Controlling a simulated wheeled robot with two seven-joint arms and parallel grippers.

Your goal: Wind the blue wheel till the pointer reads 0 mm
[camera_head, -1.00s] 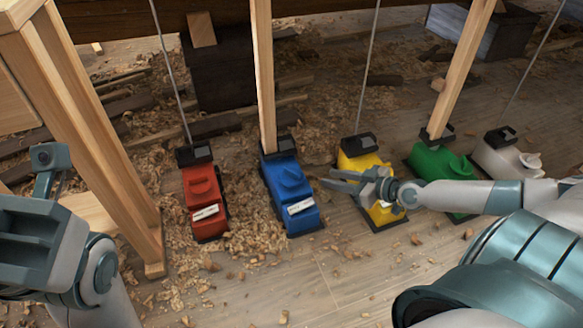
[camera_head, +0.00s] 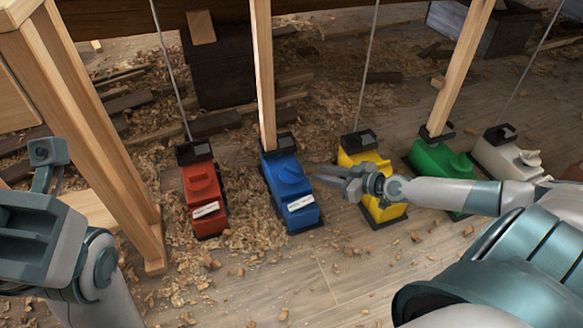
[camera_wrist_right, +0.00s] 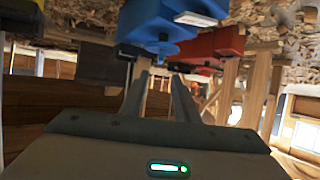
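The blue jack (camera_head: 290,192) stands on the floor under a wooden post. Its blue wheel (camera_head: 290,173) is on top, and the wheel also shows in the right wrist view (camera_wrist_right: 160,46). A white scale plate (camera_head: 301,203) is on its front; the pointer reading is too small to make out. My right gripper (camera_head: 318,173) is just right of the blue jack, apart from it in the head view. In the wrist view its fingers (camera_wrist_right: 162,78) are parted and empty, pointing toward the wheel. My left gripper (camera_head: 35,230) is at the far left; its fingers are hidden.
A red jack (camera_head: 203,200) stands left of the blue one. Yellow (camera_head: 385,208), green (camera_head: 432,160) and white (camera_head: 512,160) jacks stand to the right, the yellow under my right forearm. A wooden trestle (camera_head: 105,150) is at left. Shavings cover the floor; the front is open.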

